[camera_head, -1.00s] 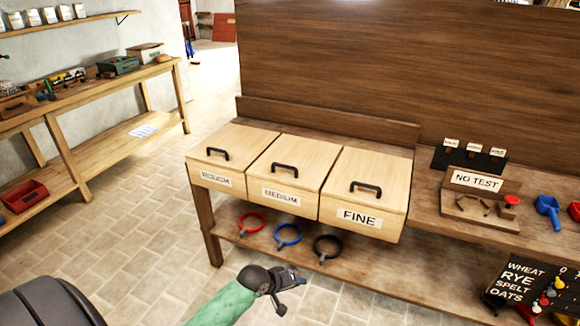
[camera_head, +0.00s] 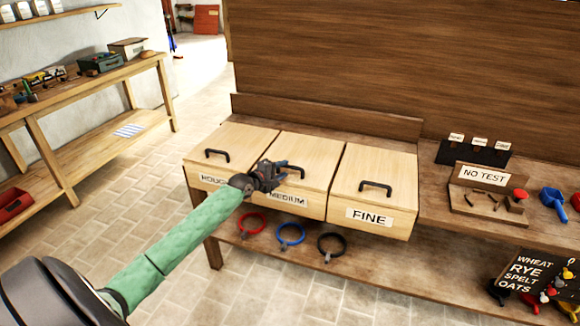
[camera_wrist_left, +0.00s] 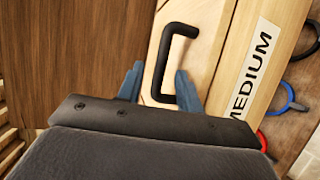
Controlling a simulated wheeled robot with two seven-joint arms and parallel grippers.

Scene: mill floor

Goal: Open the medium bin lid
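The medium bin (camera_head: 295,200) is the middle one of three pale wooden bins, with a label reading MEDIUM on its front. Its lid (camera_head: 309,156) is shut and has a dark handle (camera_head: 291,169), partly hidden by my left gripper. My left gripper (camera_head: 278,172) is over the front of this lid at the handle. In the left wrist view, the black handle (camera_wrist_left: 172,58) shows between and beyond the two blue fingers of the gripper (camera_wrist_left: 159,84), which are apart. I cannot tell whether they touch it. My right gripper is not in view.
The rough bin (camera_head: 232,146) stands to the left and the fine bin (camera_head: 375,180) to the right, both with shut lids. Red, blue (camera_head: 291,236) and black rings lie on the shelf below. A NO TEST stand (camera_head: 487,176) is further right. A wooden bench (camera_head: 100,85) is at left.

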